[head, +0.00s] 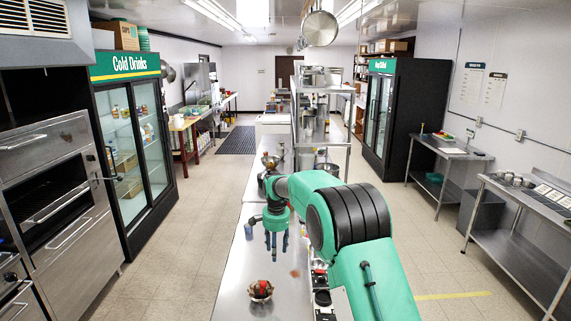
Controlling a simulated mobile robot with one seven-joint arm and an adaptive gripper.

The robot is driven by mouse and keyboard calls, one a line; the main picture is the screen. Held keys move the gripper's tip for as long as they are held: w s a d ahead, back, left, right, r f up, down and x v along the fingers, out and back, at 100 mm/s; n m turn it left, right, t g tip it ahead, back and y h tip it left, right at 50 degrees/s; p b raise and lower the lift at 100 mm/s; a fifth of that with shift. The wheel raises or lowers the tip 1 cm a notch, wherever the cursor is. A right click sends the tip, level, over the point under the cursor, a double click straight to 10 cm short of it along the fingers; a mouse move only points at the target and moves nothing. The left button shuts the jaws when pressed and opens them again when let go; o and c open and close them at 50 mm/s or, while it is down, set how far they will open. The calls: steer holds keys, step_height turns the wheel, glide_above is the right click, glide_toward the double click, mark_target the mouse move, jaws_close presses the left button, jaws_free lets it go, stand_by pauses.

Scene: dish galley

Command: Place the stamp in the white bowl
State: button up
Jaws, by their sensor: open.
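My gripper (277,249) hangs above the steel counter (232,295) with its blue fingers pointing down, apart and with nothing seen between them. A small bowl-like object (260,290), pale and brown with red in it, sits on the counter below and slightly left of my gripper. I cannot tell if it is the white bowl or what the red part is. I cannot make out the stamp for certain. A small blue object (248,231) stands left of my gripper, and a faint reddish-brown patch (295,273) lies to its lower right.
Several small dark and red items (321,283) line the counter's right side, partly behind my arm. Metal bowls (270,161) stand farther back, before a steel shelf rack (310,125). A drinks fridge (130,140) is left. Floor aisles on both sides look clear.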

steer(key=s+d+r+n+t+b, duration=0.1)
steer(key=s+d+r, duration=0.35)
steer(key=r, duration=0.25)
steer(key=s+d+r+n+b, duration=0.1)
steer(key=s+d+r, duration=0.3)
steer(key=s+r, duration=0.25)
steer(key=s+d+r+n+b, duration=0.1)
steer(key=s+d+r, duration=0.2)
steer(key=s, duration=0.3)
steer(key=s+d+r+t+b, duration=0.1)
steer(key=s+d+r, duration=0.1)
steer(key=s, duration=0.3)
steer(key=s+d+r+n+b, duration=0.1)
steer(key=s+d+r, duration=0.2)
steer(key=s, duration=0.3)
steer(key=s+d+f+n+t+b, duration=0.1)
steer(key=s+d+f, duration=0.1)
steer(key=s, duration=0.8)
steer(key=s+d+f+n+b, duration=0.1)
steer(key=s+d+f+b, duration=0.1)
steer(key=s, duration=0.9)
steer(key=s+d+f+n+t+b, duration=0.1)
steer(key=s+d+f, duration=0.3)
steer(key=s, duration=0.7)
steer(key=shift+d+f+t, duration=0.15)
steer(key=shift+f+t, duration=0.15)
steer(key=shift+f, duration=0.35)
